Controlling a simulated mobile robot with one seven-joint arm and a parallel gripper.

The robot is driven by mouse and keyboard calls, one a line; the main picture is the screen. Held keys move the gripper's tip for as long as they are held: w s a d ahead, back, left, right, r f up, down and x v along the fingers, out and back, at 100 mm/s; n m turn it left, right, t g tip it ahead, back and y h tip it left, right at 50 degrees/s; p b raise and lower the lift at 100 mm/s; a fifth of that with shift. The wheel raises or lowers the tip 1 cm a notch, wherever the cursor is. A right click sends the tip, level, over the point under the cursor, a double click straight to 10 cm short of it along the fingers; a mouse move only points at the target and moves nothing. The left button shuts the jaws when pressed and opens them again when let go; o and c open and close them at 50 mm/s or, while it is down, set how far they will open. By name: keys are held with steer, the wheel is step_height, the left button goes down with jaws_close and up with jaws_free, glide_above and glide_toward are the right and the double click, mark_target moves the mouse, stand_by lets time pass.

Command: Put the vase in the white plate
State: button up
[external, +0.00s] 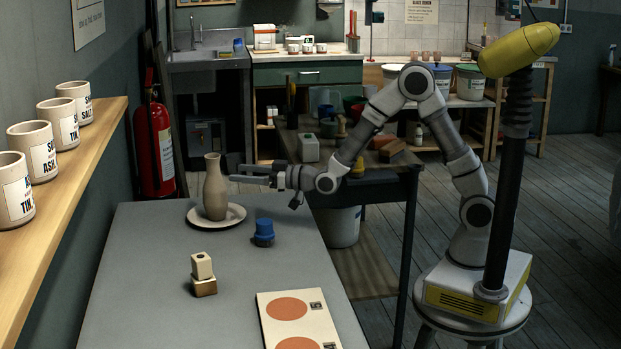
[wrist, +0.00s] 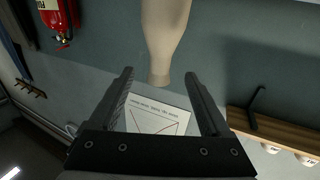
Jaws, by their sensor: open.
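A tall beige vase (external: 215,190) stands upright on the table, its base inside the outline of the white plate (external: 237,217), and it appears to rest on it. My gripper (external: 234,174) is open and empty, just right of the vase at about the height of its neck, fingers pointing at it. In the wrist view the vase (wrist: 165,38) hangs upside down from the top edge, its mouth close to the gap between the open fingertips (wrist: 159,75). The plate does not show there.
On the grey table (external: 150,290) a blue object (external: 263,233) stands right of the plate. Stacked small blocks (external: 203,273) and a board with orange circles (external: 300,318) lie nearer the front. A wooden shelf (external: 70,190) with several pots runs along the left.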

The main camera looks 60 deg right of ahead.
steer(key=s+d+r+m+g+h, duration=0.1)
steer(key=s+d+r+g+h, duration=0.1)
steer(key=s+d, duration=0.45)
steer(key=s+d+r+m+g+h, duration=0.1)
steer(key=s+d+r+g+h, duration=0.2)
steer(key=s+d, duration=0.35)
steer(key=s+d+f+m+g+h, duration=0.1)
steer(key=s+d+g, duration=0.2)
steer(key=s, duration=0.7)
steer(key=s+d+f+m+g, duration=0.1)
steer(key=s+d+f+g, duration=0.1)
steer(key=s+d, duration=0.5)
steer(key=s+g, duration=0.1)
steer(key=s, duration=0.3)
steer(key=shift+s+d+h, duration=0.3)
steer(key=shift+d+h, duration=0.1)
step_height(320, 180, up, 18)
steer(key=p, duration=1.8)
steer(key=shift+r, duration=0.1)
